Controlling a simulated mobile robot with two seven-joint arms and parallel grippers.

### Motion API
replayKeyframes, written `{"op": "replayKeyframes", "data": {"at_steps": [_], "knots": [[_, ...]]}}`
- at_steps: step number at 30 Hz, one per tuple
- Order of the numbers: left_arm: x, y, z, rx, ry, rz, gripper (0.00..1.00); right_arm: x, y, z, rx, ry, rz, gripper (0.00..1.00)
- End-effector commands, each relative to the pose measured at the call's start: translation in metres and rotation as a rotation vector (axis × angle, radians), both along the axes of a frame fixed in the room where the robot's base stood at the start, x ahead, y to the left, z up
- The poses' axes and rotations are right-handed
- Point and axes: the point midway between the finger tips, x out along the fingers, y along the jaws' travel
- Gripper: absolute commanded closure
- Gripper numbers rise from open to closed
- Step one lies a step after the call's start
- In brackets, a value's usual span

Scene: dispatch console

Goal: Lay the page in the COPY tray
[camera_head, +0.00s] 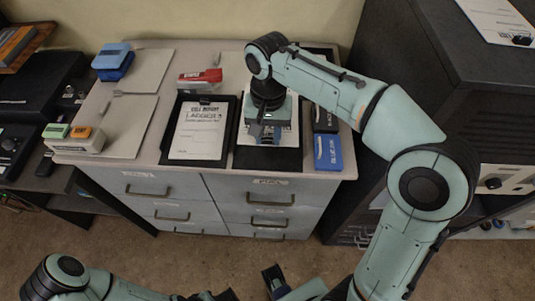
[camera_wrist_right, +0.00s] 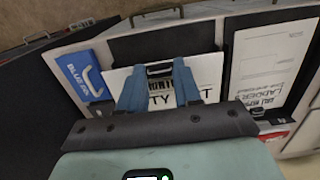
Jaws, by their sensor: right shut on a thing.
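The white page (camera_head: 289,135) lies low over the dark tray (camera_head: 265,158) at the right of the desk top, partly hidden by my right gripper (camera_head: 265,137). In the wrist view the blue fingers of the right gripper (camera_wrist_right: 160,88) are closed around a small dark clip or handle at the page (camera_wrist_right: 207,72). Printed letters show below the fingers. I cannot tell whether the page touches the tray floor, and no COPY label is readable. My left gripper (camera_head: 276,282) is at the bottom edge, away from the desk, partly cut off.
A second dark tray (camera_head: 172,135) to the left holds a sheet marked LADDER 3 (camera_head: 203,128). A blue ink box (camera_head: 328,152) and a black one (camera_head: 325,119) stand at the right. Grey boards (camera_head: 125,118) lie left.

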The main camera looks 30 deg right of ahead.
Motion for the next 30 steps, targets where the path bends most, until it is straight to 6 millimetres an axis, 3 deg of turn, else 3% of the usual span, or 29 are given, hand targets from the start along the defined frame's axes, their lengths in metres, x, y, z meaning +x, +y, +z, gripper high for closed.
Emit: {"op": "replayKeyframes", "data": {"at_steps": [3, 10, 18, 30], "knots": [[-0.002, 0.000, -0.007, 0.000, 0.002, 0.000, 1.00, -0.001, 0.000, -0.028, -0.001, 0.004, 0.000, 0.94], [-0.003, 0.000, -0.010, 0.000, 0.002, 0.000, 1.00, 0.000, 0.000, -0.048, 0.000, 0.001, 0.000, 0.94], [-0.005, 0.000, -0.017, 0.000, 0.005, -0.001, 1.00, 0.000, 0.000, -0.085, 0.000, 0.001, -0.001, 0.94], [-0.005, 0.000, -0.018, 0.000, 0.006, 0.000, 1.00, 0.000, 0.000, -0.089, -0.001, -0.001, 0.000, 0.94]]}}
